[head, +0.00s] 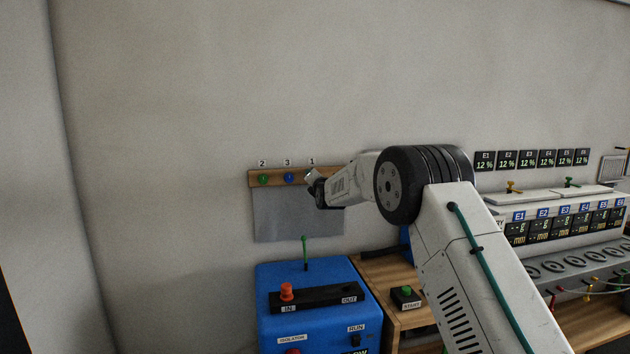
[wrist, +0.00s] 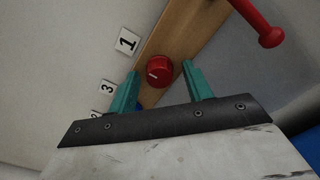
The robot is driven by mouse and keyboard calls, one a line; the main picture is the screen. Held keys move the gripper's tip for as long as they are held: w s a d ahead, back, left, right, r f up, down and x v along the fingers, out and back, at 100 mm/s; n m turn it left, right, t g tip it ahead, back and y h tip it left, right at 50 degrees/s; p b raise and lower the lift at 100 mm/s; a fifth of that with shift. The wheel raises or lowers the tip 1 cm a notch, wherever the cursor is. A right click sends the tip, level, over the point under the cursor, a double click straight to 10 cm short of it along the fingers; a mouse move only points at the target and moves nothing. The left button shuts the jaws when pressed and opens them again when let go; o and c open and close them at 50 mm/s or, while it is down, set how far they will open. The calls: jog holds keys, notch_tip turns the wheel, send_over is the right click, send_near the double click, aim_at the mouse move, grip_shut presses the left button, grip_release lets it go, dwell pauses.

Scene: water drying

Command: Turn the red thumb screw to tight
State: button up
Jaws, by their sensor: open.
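The red thumb screw (wrist: 160,72) sits on the wooden rail (wrist: 183,45), beside the label 1 (wrist: 127,41). A short white mark shows on its face. My gripper (wrist: 160,70) is open, with one green finger on each side of the screw. Whether the fingers touch it cannot be told. In the head view, my gripper (head: 311,183) is at the right part of the wall rail (head: 275,173), below label 1, and it hides the red screw there.
A green knob (head: 263,179) and a blue knob (head: 289,178) sit left on the rail. A red round-ended rod (wrist: 263,25) shows at upper right in the wrist view. Below are a grey panel (head: 285,222) and a blue box (head: 270,275) with an upright green lever (head: 305,250).

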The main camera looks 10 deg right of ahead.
jog(key=c, duration=1)
jog(key=shift+m, duration=0.3)
